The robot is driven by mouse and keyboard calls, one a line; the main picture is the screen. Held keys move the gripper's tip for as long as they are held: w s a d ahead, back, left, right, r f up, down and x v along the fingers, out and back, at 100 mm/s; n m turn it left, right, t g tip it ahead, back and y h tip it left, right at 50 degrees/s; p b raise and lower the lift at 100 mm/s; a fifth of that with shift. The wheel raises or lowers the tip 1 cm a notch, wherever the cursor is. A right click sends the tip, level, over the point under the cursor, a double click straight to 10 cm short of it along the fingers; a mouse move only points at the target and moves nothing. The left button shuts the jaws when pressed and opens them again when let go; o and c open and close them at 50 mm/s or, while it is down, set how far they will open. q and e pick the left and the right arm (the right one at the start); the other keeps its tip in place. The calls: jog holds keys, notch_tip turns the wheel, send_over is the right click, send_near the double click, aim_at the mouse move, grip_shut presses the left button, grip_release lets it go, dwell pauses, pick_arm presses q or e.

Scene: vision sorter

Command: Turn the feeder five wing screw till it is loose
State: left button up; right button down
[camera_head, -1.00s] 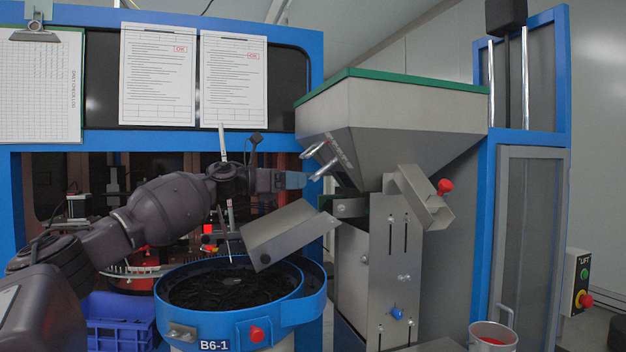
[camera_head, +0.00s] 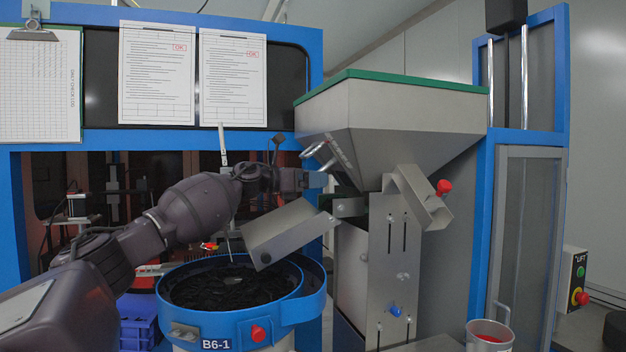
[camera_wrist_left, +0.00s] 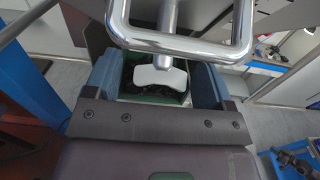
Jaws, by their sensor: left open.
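My left gripper (camera_head: 318,180) is just below the bent chrome handle (camera_head: 318,154) on the hopper's sloped front. In the left wrist view its two blue-grey fingers (camera_wrist_left: 156,82) stand wide apart. A pale winged piece (camera_wrist_left: 160,76) on a metal stem, which looks like the wing screw, sits between them. Gaps show on both sides of it, so the fingers do not appear to touch it. The chrome handle (camera_wrist_left: 180,50) crosses just above it. In the head view the winged piece cannot be made out behind the gripper. My right gripper is not in view.
The steel hopper (camera_head: 400,125) overhangs the gripper. A tilted chute (camera_head: 290,234) lies below it, over the blue bowl (camera_head: 312,303) labelled B6-1. A bracket plate (camera_head: 378,260) with a blue knob (camera_head: 396,311) stands to the right. A metal cup (camera_head: 491,335) is at lower right.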

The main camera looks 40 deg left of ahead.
pick_arm(q)
jog(key=c, duration=0.9)
jog(key=shift+c, duration=0.2)
